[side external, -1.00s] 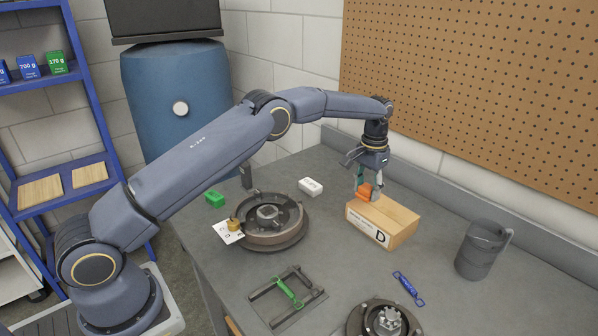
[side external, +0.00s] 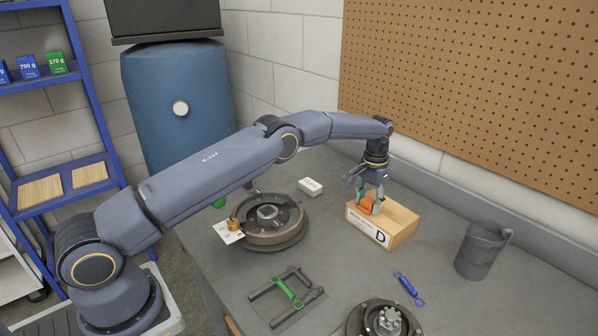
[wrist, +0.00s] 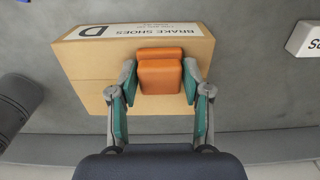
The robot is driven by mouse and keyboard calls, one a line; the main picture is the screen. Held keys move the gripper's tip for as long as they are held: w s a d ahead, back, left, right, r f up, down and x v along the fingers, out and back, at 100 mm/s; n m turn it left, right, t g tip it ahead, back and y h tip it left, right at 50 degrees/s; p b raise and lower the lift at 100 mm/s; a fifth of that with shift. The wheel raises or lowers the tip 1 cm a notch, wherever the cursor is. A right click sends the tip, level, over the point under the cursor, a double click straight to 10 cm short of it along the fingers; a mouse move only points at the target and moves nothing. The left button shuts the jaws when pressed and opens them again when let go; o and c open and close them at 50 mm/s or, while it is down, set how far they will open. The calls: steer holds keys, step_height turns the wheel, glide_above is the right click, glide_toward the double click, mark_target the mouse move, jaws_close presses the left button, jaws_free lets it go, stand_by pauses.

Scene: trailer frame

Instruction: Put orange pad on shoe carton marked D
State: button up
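The orange pad (side external: 366,204) is between the fingers of my gripper (side external: 370,203), at or just above the top of the shoe carton (side external: 397,217). I cannot tell whether it touches the carton. The carton is brown cardboard with a white label marked D and "BRAKE SHOES". In the wrist view the pad (wrist: 161,76) lies over the carton (wrist: 85,62), close to its labelled edge.
A grey jug (side external: 482,250) stands right of the carton. A brake drum (side external: 268,225) and a white box (side external: 310,187) are to its left. A blue tool (side external: 409,288), a hub (side external: 388,318) and a frame with a green part (side external: 287,291) lie in front. Pegboard (side external: 480,90) rises behind.

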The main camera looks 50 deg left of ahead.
steer(key=o, duration=0.3)
steer(key=shift+o, duration=0.2)
step_height(320, 180, up, 9)
steer(key=shift+r, duration=0.1)
step_height(320, 180, up, 7)
glide_above(369, 200)
steer(key=s, duration=0.2)
steer(key=s+a+r+t, duration=0.1)
steer(key=s+r+t, duration=0.1)
steer(key=s+r, duration=0.85)
steer(key=s+r+t, duration=0.2)
steer(key=s+r, duration=0.2)
steer(key=s, duration=1)
steer(key=s+f, duration=0.3)
steer(key=s, duration=0.4)
steer(key=s+a+f+t, duration=0.1)
steer(key=s+f, duration=0.3)
steer(key=s, duration=0.3)
steer(key=shift+s+t, duration=0.2)
steer(key=shift+t, duration=0.1)
